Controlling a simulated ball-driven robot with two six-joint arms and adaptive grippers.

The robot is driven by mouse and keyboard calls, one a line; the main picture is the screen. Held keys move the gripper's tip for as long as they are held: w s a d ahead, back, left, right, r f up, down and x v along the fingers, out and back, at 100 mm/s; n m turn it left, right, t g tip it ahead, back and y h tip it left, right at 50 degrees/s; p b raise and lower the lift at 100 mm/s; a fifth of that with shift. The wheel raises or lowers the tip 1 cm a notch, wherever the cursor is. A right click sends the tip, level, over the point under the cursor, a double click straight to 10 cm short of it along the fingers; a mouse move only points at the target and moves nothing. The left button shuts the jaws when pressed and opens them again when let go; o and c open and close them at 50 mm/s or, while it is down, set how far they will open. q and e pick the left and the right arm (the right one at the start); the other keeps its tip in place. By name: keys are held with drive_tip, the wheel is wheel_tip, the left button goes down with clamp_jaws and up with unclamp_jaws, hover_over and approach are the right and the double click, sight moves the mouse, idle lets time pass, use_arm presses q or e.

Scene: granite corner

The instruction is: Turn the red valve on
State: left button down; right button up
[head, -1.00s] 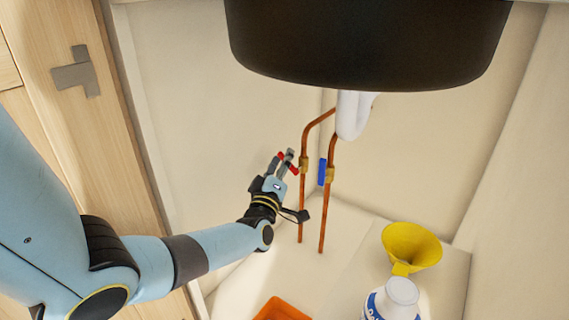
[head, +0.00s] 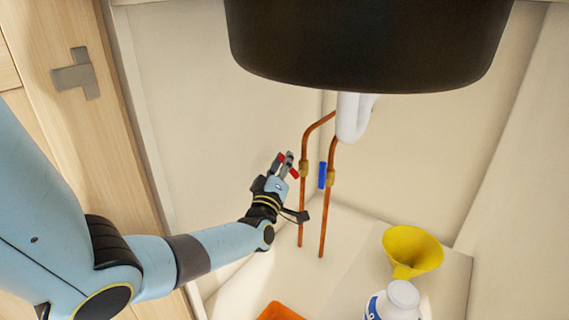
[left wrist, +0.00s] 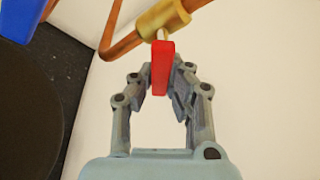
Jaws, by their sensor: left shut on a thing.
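The red valve handle (head: 293,173) sits on a brass fitting (head: 304,168) on the left copper pipe. In the left wrist view the red handle (left wrist: 162,68) runs lengthwise between my fingers, joined to the brass fitting (left wrist: 163,17) by a short pale stem. My left gripper (head: 285,166) is at the handle and shut on it; its fingers cover part of the handle in the head view. In the left wrist view my left gripper (left wrist: 165,82) has a finger on each side of the red handle. My right gripper is not in view.
A blue valve handle (head: 322,175) is close by on the right copper pipe (head: 326,215). The black sink basin (head: 365,45) hangs above, with a white drain pipe (head: 352,118). A yellow funnel (head: 412,250), a white bottle (head: 401,296) and an orange container (head: 278,311) stand below.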

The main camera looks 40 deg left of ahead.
use_arm(q)
drive_tip(key=shift+d+m, duration=0.1)
drive_tip(key=shift+m, duration=0.3)
drive_tip(key=c, duration=1.3)
unclamp_jaws()
drive_tip(key=v, duration=1.2)
drive_tip(key=shift+f, duration=0.1)
